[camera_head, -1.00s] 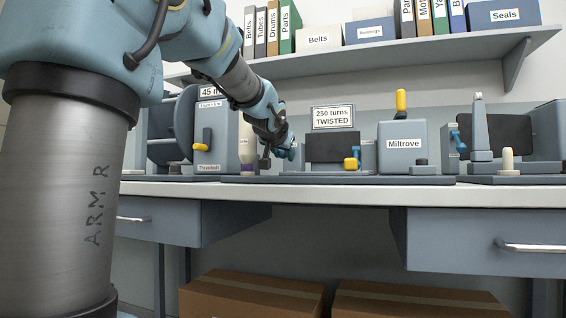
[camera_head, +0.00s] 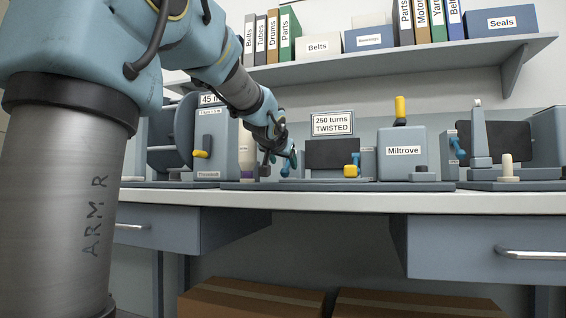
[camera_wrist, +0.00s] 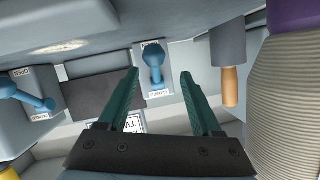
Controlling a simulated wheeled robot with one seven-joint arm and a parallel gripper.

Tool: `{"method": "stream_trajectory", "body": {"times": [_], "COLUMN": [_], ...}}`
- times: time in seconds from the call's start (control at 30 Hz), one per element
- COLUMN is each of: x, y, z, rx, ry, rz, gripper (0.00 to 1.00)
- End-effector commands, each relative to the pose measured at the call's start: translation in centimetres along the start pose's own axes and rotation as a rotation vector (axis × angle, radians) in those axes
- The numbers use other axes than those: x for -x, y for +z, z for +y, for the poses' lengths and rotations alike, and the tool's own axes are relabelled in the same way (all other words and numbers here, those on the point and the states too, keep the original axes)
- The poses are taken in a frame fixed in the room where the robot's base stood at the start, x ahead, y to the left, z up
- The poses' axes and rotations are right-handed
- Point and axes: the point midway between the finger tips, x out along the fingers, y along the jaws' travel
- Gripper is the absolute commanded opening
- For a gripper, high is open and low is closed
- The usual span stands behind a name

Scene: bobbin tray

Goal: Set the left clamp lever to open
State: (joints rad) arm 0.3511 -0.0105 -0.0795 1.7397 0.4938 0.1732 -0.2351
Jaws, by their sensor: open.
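The left clamp's blue lever (camera_wrist: 153,62) shows in the wrist view on a pale plate, with an OPEN label above it and a CLOSED label below. Its narrow end is near CLOSED; I cannot tell its exact setting. My gripper (camera_wrist: 160,74) is open, its green fingertips to either side of the lever, with no contact visible. In the head view my gripper (camera_head: 290,157) is just above the left lever (camera_head: 286,169). The right clamp's blue lever (camera_wrist: 35,101) is at left in the wrist view, its knob near CLOSED.
A dark panel (camera_head: 332,154) stands between the clamps, below a "250 turns TWISTED" sign (camera_head: 332,124). A yellow knob (camera_head: 351,171) is by the right clamp. In the wrist view a wooden-handled tool (camera_wrist: 230,86) and a ribbed bobbin (camera_wrist: 286,105) stand close to the right finger.

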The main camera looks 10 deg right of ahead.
Motion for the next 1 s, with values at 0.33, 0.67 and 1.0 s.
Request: {"method": "stream_trajectory", "body": {"times": [0.33,0.67,1.0], "x": [5.7,10.2,10.7], "y": [-0.3,-0.1,0.0], "z": [-0.1,0.0,0.0], "rx": [0.0,0.0,0.0], "ry": [-0.001,0.001,0.0], "rz": [0.003,0.001,0.0], "gripper": [0.66,0.66,0.66]}}
